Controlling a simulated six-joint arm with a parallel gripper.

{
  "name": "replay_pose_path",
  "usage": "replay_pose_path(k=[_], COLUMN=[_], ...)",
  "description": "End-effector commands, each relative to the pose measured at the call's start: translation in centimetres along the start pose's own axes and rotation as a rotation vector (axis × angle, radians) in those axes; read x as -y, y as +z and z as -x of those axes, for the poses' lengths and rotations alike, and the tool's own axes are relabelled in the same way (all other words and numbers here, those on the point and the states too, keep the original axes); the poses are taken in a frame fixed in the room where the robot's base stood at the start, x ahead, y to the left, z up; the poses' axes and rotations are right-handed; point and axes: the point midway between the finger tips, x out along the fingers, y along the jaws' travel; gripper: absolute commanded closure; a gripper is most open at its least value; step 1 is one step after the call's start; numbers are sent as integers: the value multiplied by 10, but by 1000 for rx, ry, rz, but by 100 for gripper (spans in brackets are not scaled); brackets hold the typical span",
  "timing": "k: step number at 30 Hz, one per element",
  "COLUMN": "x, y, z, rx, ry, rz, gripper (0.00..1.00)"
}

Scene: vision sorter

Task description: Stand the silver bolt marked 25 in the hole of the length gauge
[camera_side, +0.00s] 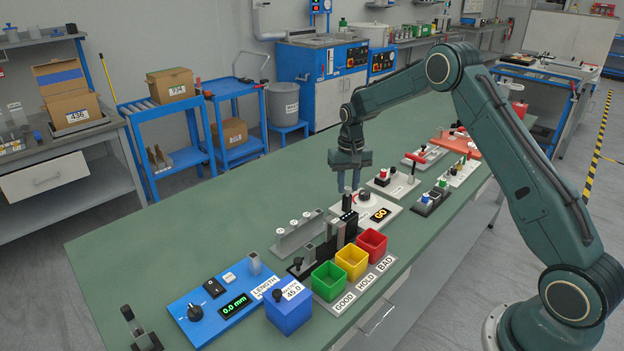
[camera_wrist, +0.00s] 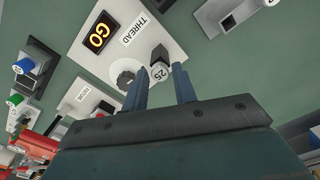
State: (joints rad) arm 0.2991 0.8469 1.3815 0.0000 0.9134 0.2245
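The bolt marked 25 (camera_wrist: 159,72) shows its pale round head in the wrist view, beside a black block on the white thread gauge (camera_wrist: 96,62), whose display reads GO. My gripper (camera_wrist: 160,86) is open, with one finger on each side near the bolt head; I cannot tell whether they touch it. In the side view my gripper (camera_side: 349,192) points down over the thread gauge (camera_side: 393,206), and the bolt is hard to make out there. The blue length gauge (camera_side: 208,319) is at the front left, reading 0.0 mm, with a grey upright block (camera_side: 254,265) at its far corner.
A blue block marked 45.0 (camera_side: 288,313) stands beside the length gauge. Green (camera_side: 329,281), yellow (camera_side: 352,262) and red (camera_side: 371,244) bins and a grey rack (camera_side: 299,236) stand between the two gauges. Open green bench lies to the left and behind.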

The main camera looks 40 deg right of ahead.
Motion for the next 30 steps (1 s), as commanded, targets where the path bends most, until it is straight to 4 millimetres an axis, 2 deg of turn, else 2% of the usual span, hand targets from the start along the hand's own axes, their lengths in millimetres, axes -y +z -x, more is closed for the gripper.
replay_pose_path(k=[1,3,4,13,30], x=[0,0,0,0,0], y=[0,0,0,0,0], z=[0,0,0,3,23], rx=[0,0,0,-1,-1], ry=[0,0,0,0,0], rz=[0,0,0,0,0], gripper=[83,97,99,100,100])
